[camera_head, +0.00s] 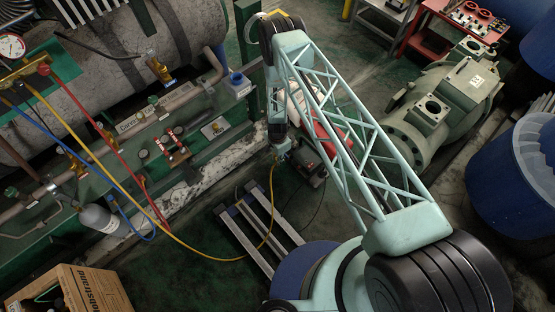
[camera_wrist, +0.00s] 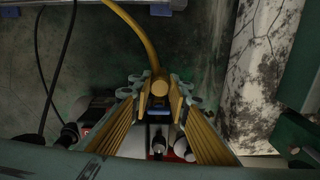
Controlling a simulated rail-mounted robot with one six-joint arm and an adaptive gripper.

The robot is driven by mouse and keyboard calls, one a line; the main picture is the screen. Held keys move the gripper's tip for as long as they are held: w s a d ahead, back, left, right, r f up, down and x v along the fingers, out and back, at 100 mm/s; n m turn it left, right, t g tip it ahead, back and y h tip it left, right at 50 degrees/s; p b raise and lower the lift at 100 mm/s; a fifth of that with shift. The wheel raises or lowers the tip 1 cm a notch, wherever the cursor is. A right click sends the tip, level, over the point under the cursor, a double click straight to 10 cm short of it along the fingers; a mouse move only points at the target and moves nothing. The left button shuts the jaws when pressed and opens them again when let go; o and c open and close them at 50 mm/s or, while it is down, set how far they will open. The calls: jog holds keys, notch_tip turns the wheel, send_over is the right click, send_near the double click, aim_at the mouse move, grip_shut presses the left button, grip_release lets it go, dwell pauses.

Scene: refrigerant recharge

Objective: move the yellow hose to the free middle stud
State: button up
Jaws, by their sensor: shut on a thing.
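The yellow hose (camera_head: 178,240) runs from the gauge manifold (camera_head: 22,72) at the left, sags near the floor and rises to my gripper (camera_head: 281,153). In the wrist view my gripper (camera_wrist: 159,92) is shut on the hose's end fitting (camera_wrist: 159,87), and the yellow hose (camera_wrist: 148,40) bends away toward the top. Beyond the fingers, an upright black-topped stud (camera_wrist: 158,146) shows between them, with another dark fitting (camera_wrist: 183,147) close to its right. A third black fitting (camera_wrist: 68,134) is at the left. I cannot tell which is the middle stud.
A dark pump-like unit (camera_head: 309,165) stands on the floor close to my gripper. A metal-slatted frame (camera_head: 247,232) lies below the hose. The green bench with pipes and valves is at the left. A large grey-green compressor (camera_head: 440,105) stands at the right.

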dwell(0.3)
jog(key=shift+n, duration=0.9)
jog(key=shift+r, duration=0.15)
jog(key=w+d+r+n, duration=0.2)
jog(key=w+d+r, duration=0.1)
jog(key=r, duration=0.7)
jog(key=w+d+r+n, duration=0.1)
jog(key=w+d+r, duration=0.1)
jog(key=r, duration=0.9)
jog(key=w+d+r+n, duration=0.2)
jog(key=w+d+r, duration=0.1)
jog(key=r, duration=0.7)
jog(key=s+d+r+n, duration=0.1)
jog(key=d+r, duration=0.3)
jog(key=r, duration=0.5)
jog(key=s+d+r+n, duration=0.2)
jog(key=s+d+r, duration=0.2)
jog(key=r, duration=0.6)
jog(key=s+d+r+n, duration=0.1)
jog(key=s+d+r, duration=0.1)
jog(key=r, duration=0.8)
jog(key=shift+s+d+r, duration=0.2)
jog(key=shift+d+r, duration=0.05)
jog(key=shift+d, duration=0.65)
